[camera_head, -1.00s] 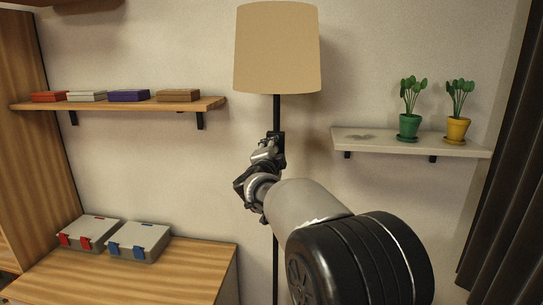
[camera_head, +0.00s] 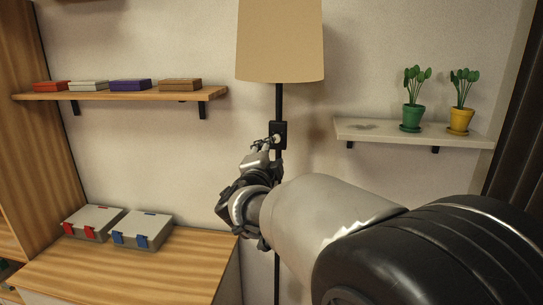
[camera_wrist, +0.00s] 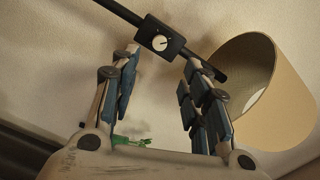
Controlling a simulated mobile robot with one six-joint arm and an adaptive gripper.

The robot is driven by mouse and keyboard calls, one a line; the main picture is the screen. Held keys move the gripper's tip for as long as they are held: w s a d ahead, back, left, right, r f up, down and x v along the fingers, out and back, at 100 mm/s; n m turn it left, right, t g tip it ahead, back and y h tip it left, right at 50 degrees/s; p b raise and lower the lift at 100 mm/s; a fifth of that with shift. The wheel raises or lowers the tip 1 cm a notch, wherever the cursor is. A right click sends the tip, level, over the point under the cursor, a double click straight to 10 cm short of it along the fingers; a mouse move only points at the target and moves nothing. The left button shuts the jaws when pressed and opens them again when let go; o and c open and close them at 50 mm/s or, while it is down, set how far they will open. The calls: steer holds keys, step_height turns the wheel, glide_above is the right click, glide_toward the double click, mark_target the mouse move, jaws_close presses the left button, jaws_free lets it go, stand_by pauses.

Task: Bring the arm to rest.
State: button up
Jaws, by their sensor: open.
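My gripper (camera_head: 262,146) is in front of the floor lamp's black pole, just below the lampshade (camera_head: 280,40). In the wrist view my gripper (camera_wrist: 160,66) has its two blue-padded fingers spread wide, with nothing between the pads. A black box with a white round knob (camera_wrist: 159,42) sits on the pole beyond the fingertips. In the head view this black box (camera_head: 278,128) shows just above the fingertips; whether they touch it I cannot tell. The beige shade also shows in the wrist view (camera_wrist: 285,110), tilted, with its dark inside visible.
A white shelf (camera_head: 460,139) at right holds a green potted plant (camera_head: 412,115) and a yellow one (camera_head: 460,118). Two grey cases (camera_head: 92,222) (camera_head: 142,228) stand on the wooden cabinet (camera_head: 130,270) at lower left.

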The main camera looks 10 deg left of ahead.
steer(key=s+d+n+g+y, duration=0.35)
steer(key=s+d+n, duration=0.25)
steer(key=s+n, duration=0.3)
steer(key=s+d+f+n+g+h, duration=0.1)
steer(key=s+d+f, duration=0.4)
steer(key=s, duration=0.6)
steer(key=s+d+f+n+g+h, duration=0.1)
steer(key=s+d+f+g, duration=0.4)
steer(key=s, duration=0.6)
steer(key=s+d+f+n+g+h, duration=0.1)
steer(key=s+d+f+n+g, duration=0.2)
steer(key=s+d+f, duration=0.3)
steer(key=s+d, duration=0.1)
steer(key=s, duration=0.4)
steer(key=shift+f+n, duration=0.15)
steer(key=shift+n, duration=0.15)
steer(key=shift+s, duration=0.15)
